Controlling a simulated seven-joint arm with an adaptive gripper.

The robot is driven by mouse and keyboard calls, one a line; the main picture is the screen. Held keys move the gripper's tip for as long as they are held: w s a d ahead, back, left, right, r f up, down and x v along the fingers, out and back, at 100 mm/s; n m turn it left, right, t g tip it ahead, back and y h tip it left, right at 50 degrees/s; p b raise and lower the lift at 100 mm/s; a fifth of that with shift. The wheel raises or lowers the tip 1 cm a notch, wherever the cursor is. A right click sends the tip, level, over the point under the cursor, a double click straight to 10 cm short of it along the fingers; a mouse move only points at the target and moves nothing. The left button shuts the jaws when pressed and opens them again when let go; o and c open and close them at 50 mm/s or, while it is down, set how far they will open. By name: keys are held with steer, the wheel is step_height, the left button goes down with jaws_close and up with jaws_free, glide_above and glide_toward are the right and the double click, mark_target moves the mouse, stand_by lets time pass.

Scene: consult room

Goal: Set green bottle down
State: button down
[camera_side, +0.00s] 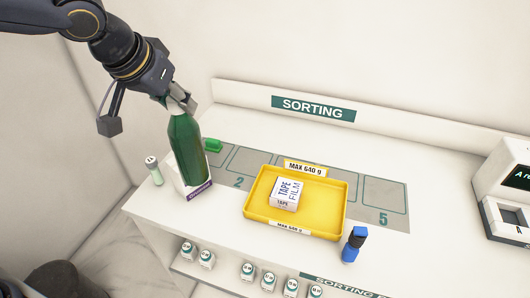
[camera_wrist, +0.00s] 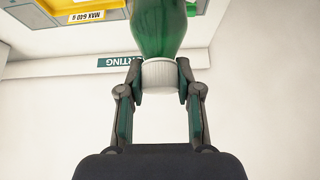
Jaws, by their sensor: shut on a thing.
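The green bottle (camera_side: 186,150) has a white cap, which shows between the fingers in the wrist view (camera_wrist: 160,75). My gripper (camera_side: 180,100) is shut on the cap from above; in the wrist view its two fingers (camera_wrist: 160,82) press on either side of it. The bottle is nearly upright at the left end of the white sorting counter (camera_side: 150,208). Its lower part is by a white label with a purple band (camera_side: 198,192). I cannot tell whether the bottle's base touches the counter.
A yellow tray (camera_side: 255,212) holds a white tape box (camera_side: 286,193). Grey numbered spaces (camera_side: 393,192) lie behind and beside it. A small white-and-green vial (camera_side: 153,170), a green item (camera_side: 213,145) and a blue bottle (camera_side: 353,245) stand or lie nearby. A device (camera_side: 505,190) is at right.

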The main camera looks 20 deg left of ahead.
steer(key=s+m+h, duration=0.1)
steer(key=s+m, duration=0.1)
steer(key=s, duration=1.1)
steer(key=w+d+f, duration=0.6)
steer(key=w+f, duration=0.5)
steer(key=w, duration=0.1)
steer(key=shift+f, duration=0.2)
steer(key=shift+w, duration=0.1)
steer(key=shift+f, duration=0.15)
steer(key=c, duration=0.8)
jaws_free()
